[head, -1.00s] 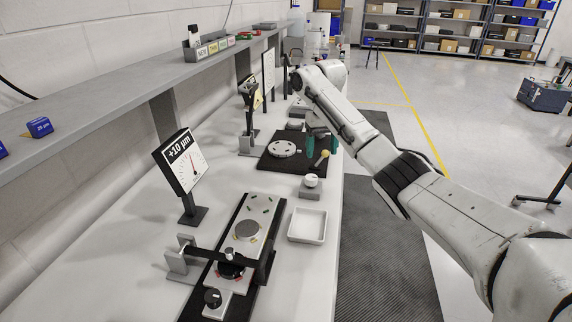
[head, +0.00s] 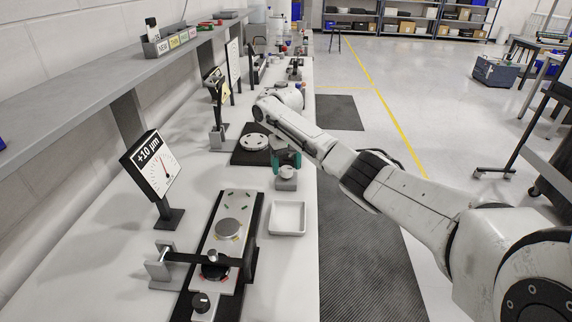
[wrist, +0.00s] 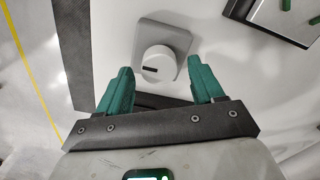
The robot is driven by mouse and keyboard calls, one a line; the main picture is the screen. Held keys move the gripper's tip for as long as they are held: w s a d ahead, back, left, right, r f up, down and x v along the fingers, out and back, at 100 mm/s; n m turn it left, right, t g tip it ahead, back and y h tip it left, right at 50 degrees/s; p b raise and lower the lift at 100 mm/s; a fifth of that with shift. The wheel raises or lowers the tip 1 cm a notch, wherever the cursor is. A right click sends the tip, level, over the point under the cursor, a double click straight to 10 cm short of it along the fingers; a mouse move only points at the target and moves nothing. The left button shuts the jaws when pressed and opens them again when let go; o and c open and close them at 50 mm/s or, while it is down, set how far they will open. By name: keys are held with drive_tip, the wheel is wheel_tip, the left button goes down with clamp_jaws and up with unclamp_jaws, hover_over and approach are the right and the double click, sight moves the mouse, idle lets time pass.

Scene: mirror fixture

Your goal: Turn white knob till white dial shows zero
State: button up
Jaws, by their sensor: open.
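The white knob (head: 287,171) sits on a small grey base on the bench. In the wrist view the knob (wrist: 157,58) is a white cylinder with a short dark mark. My gripper (head: 287,158) is right by the knob in the head view. In the wrist view my gripper (wrist: 160,68) is open, its green fingers either side of the knob's near side with gaps; I cannot tell the height between them.
A white tray (head: 287,218) stands just in front of the knob. Left of it is a fixture plate (head: 228,211) with a black knob (head: 201,302) and a black crossbar. A dark mat (head: 245,157) with a round white disc lies behind. A shelf (head: 100,85) runs along the wall.

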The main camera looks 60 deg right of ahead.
drive_tip(key=shift+f, duration=0.3)
drive_tip(key=c, duration=1.1)
drive_tip(key=shift+o, duration=0.2)
drive_tip(key=shift+r, duration=0.1)
drive_tip(key=shift+p, duration=0.35)
drive_tip(key=shift+r+m+p, duration=0.1)
drive_tip(key=shift+m+p, duration=0.8)
drive_tip(key=shift+m, duration=0.2)
drive_tip(key=m+p, duration=0.1)
drive_tip(key=m, duration=0.1)
drive_tip(key=shift+m, duration=0.3)
drive_tip(key=m+p, duration=0.1)
drive_tip(key=m, duration=0.2)
drive_tip(key=shift+s, duration=0.1)
drive_tip(key=shift+d+m+p, duration=0.1)
drive_tip(key=shift+m+p, duration=0.3)
drive_tip(key=shift+m, duration=1.6)
